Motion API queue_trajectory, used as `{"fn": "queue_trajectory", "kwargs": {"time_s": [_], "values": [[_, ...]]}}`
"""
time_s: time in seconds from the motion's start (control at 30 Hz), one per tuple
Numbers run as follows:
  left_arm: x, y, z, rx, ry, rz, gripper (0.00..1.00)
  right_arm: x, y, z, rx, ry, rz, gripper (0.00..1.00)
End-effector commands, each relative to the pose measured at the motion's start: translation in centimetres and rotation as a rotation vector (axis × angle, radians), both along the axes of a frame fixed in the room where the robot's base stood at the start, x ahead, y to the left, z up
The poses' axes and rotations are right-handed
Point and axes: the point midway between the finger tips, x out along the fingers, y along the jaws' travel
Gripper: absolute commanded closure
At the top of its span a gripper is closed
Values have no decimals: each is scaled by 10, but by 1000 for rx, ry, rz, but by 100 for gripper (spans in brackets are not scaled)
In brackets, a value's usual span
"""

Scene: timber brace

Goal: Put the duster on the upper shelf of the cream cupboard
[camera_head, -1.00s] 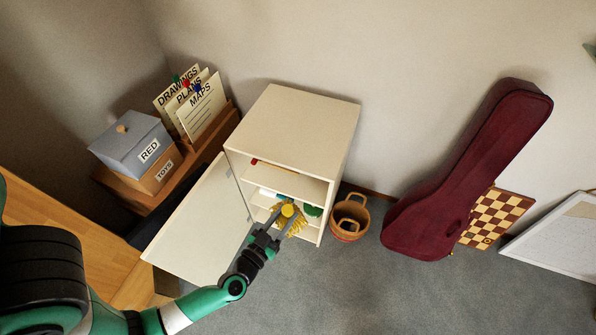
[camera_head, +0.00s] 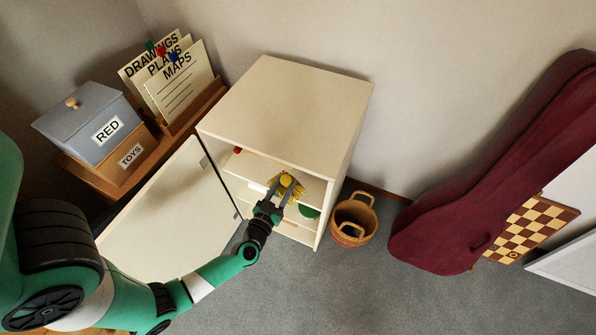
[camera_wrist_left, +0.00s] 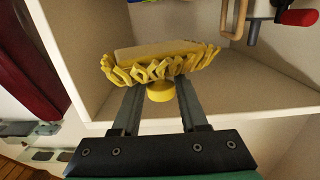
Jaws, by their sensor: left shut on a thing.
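The duster (camera_head: 287,187) has a yellow fringed head and a round yellow knob. My left gripper (camera_head: 281,196) is shut on it at the mouth of the cream cupboard (camera_head: 293,108), in front of the upper opening. In the left wrist view the duster (camera_wrist_left: 160,62) spreads beyond both fingers (camera_wrist_left: 158,98), with its yellow knob between them. Cream cupboard panels (camera_wrist_left: 255,80) surround it there. I cannot tell whether the duster touches the shelf. The cupboard door (camera_head: 165,215) stands open to the left. My right gripper is not in view.
A red item (camera_head: 238,150) lies inside the cupboard at the left, and a green item (camera_head: 309,212) lies below the duster. The left wrist view shows a red-handled tool (camera_wrist_left: 298,18). A basket (camera_head: 354,222) and a maroon instrument case (camera_head: 480,185) stand to the right.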

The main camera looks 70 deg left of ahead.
Motion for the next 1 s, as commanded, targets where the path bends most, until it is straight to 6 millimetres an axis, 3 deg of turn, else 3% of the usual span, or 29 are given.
{"fn": "queue_trajectory", "kwargs": {"time_s": [0.03,0.17,0.2,0.3,0.4,0.63,0.87,1.0], "values": [[13,11,-17,3,-6,5,100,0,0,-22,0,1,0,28],[42,34,-34,3,-5,3,100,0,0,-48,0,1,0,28],[48,38,-49,1,-1,2,100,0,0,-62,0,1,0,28],[61,48,-67,2,-2,1,100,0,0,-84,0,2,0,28],[69,54,-75,2,-1,0,100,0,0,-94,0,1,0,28],[73,57,-76,1,1,0,100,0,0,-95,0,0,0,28],[79,61,-114,1,1,0,100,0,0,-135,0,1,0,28],[79,61,-114,1,0,0,100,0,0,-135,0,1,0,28]]}}
